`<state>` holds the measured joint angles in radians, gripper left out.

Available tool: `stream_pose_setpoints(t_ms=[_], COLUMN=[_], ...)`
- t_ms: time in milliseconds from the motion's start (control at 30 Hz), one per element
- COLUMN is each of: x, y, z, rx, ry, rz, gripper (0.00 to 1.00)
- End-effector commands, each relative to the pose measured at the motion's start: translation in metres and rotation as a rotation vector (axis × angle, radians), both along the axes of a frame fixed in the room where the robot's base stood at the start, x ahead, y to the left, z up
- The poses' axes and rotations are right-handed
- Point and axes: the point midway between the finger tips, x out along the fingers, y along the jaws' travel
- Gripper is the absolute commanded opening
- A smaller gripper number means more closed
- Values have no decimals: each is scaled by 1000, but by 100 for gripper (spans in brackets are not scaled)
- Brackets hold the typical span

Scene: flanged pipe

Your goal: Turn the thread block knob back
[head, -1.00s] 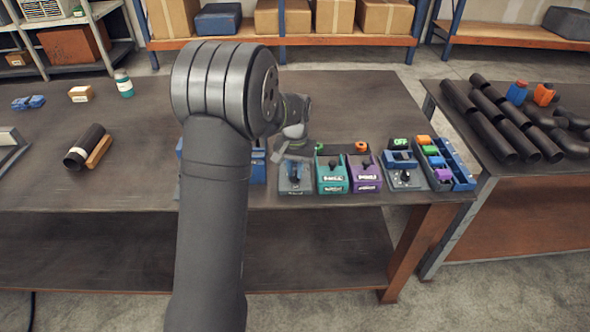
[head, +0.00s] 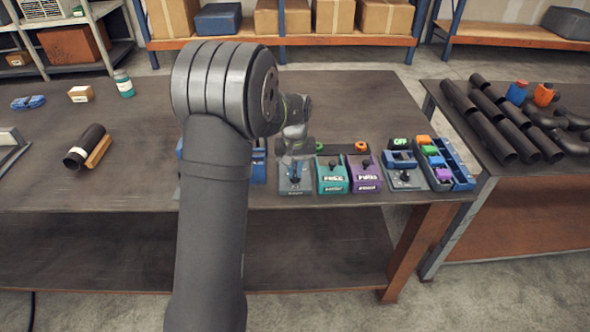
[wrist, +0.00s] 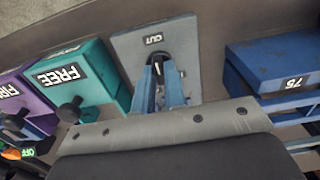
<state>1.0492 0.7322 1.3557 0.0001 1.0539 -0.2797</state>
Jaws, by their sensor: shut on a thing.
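The grey block (wrist: 206,48), with a label that looks like "CUT", stands near the table's front edge; I take it for the thread block. It also shows in the head view (head: 296,188). My gripper (wrist: 158,66) is over it, with its two bluish fingers close together around the dark knob (wrist: 157,47) at the block's middle. The fingers hide most of the knob. In the head view my gripper (head: 294,160) points down onto the block, and its fingertips are too small to tell apart there.
A teal block (head: 332,177) marked "FREE" and a purple block (head: 365,178) stand close to the right. A blue block (wrist: 280,65) marked "75" is on the other side. Further right are another grey block (head: 403,180) and a blue tray (head: 462,180).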

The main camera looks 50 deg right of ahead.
Motion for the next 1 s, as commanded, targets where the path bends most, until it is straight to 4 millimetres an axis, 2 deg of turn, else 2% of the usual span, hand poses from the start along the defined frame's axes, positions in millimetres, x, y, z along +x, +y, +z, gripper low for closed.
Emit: stream_pose_setpoints(t_ms=[33, 67, 133, 167, 433, 567, 667, 1000], x=[0, 0, 0, 0, 0, 0, 0, 0], y=[0, 0, 0, 0, 0, -1, -1, -1], z=[0, 0, 0, 0, 1, 10, 27, 110], rx=[-1, -1, -1, -1, -1, -2, -4, -5], ry=[-1, -1, -1, -1, -1, -1, -3, -2], rz=[1, 1, 1, 1, 0, -1, -1, 0], gripper=[0, 17, 31, 33, 33, 33, 33, 33])
